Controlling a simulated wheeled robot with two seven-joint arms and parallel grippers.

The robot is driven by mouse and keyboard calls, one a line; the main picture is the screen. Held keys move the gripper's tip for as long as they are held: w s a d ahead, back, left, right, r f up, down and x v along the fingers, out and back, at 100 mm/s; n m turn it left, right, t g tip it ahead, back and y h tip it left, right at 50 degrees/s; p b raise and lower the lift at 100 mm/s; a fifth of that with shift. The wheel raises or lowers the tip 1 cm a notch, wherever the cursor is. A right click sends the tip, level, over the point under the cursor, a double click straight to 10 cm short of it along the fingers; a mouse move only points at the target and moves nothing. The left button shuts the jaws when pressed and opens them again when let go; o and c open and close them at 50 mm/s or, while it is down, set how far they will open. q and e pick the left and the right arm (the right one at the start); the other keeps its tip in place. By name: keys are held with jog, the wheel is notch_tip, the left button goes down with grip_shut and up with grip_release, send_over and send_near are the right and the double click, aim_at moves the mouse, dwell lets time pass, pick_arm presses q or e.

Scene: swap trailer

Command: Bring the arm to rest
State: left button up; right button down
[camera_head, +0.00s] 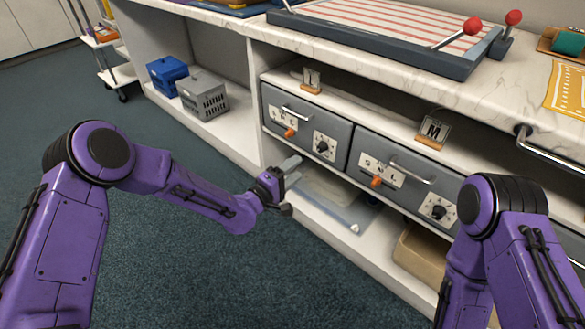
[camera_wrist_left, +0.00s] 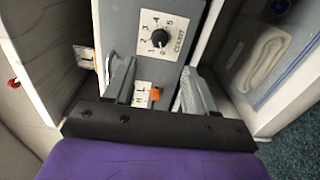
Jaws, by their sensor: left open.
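My left arm is purple and reaches in from the left in the head view. Its gripper (camera_head: 290,185) is in front of the left grey drawer unit (camera_head: 272,110), low by the shelf beneath it. In the left wrist view the gripper (camera_wrist_left: 155,88) has its two grey fingers apart, with nothing between them. Behind them are a drawer front with a black dial (camera_wrist_left: 160,38) and an orange switch (camera_wrist_left: 155,94). My right arm (camera_head: 505,225) shows at the lower right of the head view; its gripper is out of the picture.
Another grey drawer unit (camera_head: 405,178) sits to the right. A clear bag or tray (camera_head: 335,200) and a tan bin (camera_head: 422,258) are on the lower shelf. Blue (camera_head: 166,75) and grey crates (camera_head: 203,95) stand at the left. The carpet (camera_head: 265,275) in front is clear.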

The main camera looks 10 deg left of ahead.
dwell(0.5)
pick_arm(q)
jog(key=s+a+f+m+g+y, duration=0.1)
jog(key=s+a+f+g+y, duration=0.25)
jog(key=s+a+f, duration=0.4)
jog(key=s+a+f+m+g+y, duration=0.2)
jog(key=s+a+f+y, duration=0.25)
jog(key=s+f, duration=0.65)
jog(key=s+a+f+g+y, duration=0.1)
jog(key=s+a+g+y, duration=0.1)
jog(key=s+a, duration=0.35)
jog(key=s+a+f+m+g+y, duration=0.1)
jog(key=s+a+g+y, duration=0.1)
jog(key=s, duration=0.7)
jog(key=s+a+f+g+y, duration=0.1)
jog(key=s+a+g+y, duration=0.1)
jog(key=s+a, duration=0.35)
notch_tip(320, 180, up, 25)
jog(key=s+p, duration=0.1)
jog(key=p, duration=2.4)
jog(key=shift+s+d, duration=0.35)
jog(key=shift+d, duration=0.1)
